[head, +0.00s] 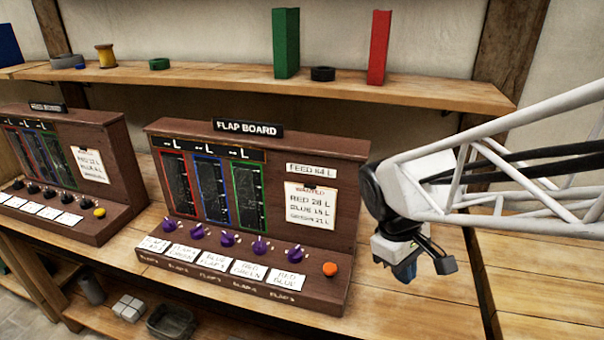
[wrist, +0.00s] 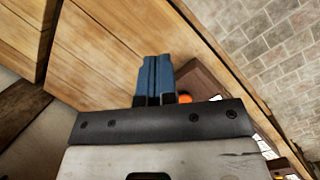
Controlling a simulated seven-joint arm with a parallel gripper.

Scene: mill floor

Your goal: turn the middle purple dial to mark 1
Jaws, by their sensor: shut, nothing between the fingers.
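The flap board (head: 265,187) stands on the wooden bench in the head view. A row of several purple dials runs along its sloped front. The middle purple dial (head: 227,239) sits above a white card that seems to begin with "BLUE". Its pointer and marks are too small to read. My gripper (head: 405,270) is to the right of the board, above the bench, apart from every dial. In the wrist view its blue fingers (wrist: 154,77) are together with nothing between them. The dials are not clearly visible in that view.
An orange button (head: 330,269) sits at the right end of the dial row; it also shows in the wrist view (wrist: 185,99). A second board (head: 60,170) with black dials stands left. A shelf (head: 240,80) runs above. The bench right of the flap board is clear.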

